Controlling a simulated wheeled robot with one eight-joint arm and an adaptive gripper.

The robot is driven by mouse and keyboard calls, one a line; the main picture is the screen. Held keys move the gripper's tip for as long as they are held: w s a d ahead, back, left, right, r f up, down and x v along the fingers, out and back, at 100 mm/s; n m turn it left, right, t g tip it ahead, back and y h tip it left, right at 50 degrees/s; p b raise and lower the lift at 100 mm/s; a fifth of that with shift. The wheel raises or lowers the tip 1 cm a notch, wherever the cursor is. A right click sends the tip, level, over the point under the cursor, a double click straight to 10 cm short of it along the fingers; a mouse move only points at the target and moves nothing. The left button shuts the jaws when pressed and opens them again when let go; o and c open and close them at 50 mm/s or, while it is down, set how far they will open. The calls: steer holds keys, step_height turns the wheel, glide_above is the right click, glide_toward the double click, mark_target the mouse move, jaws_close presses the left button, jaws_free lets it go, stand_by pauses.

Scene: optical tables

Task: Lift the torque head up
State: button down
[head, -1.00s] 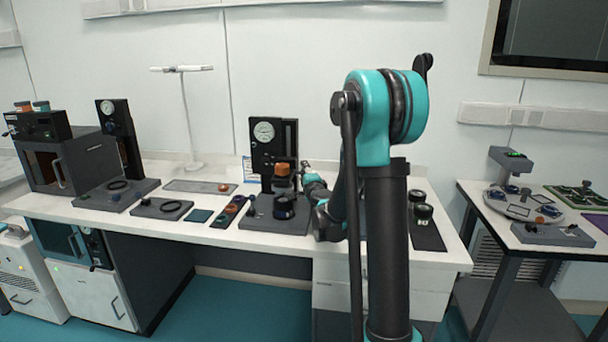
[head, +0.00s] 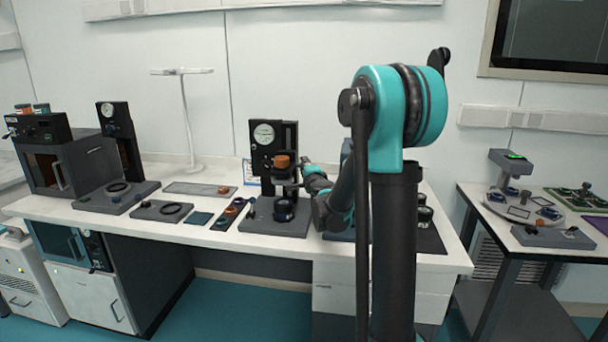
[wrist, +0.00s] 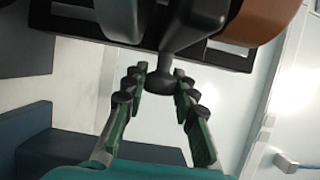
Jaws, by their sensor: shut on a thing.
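The torque head, with its orange cap (head: 282,161), sits on the dark upright of the gauge stand (head: 264,158), above a dark round holder with a blue ring (head: 284,209). There is a gap between head and holder. My gripper (head: 299,171) reaches in from the right at the head's height. In the wrist view, my gripper (wrist: 160,80) is shut on a dark round knob at the end of a stem joined to the head. The orange cap (wrist: 262,20) shows at the top right there. The head's far side is hidden.
The stand's base rests on the white bench (head: 215,238). To its left lie an orange-and-blue strip tray (head: 232,212), a teal pad (head: 200,218) and a ring plate (head: 162,210). My arm hides part of the bench to the right, where dark jars (head: 424,213) stand.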

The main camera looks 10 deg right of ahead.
steer(key=shift+r, duration=0.3)
steer(key=c, duration=1.2)
jaws_free()
steer(key=s+d, duration=0.1)
steer(key=s, duration=1.1)
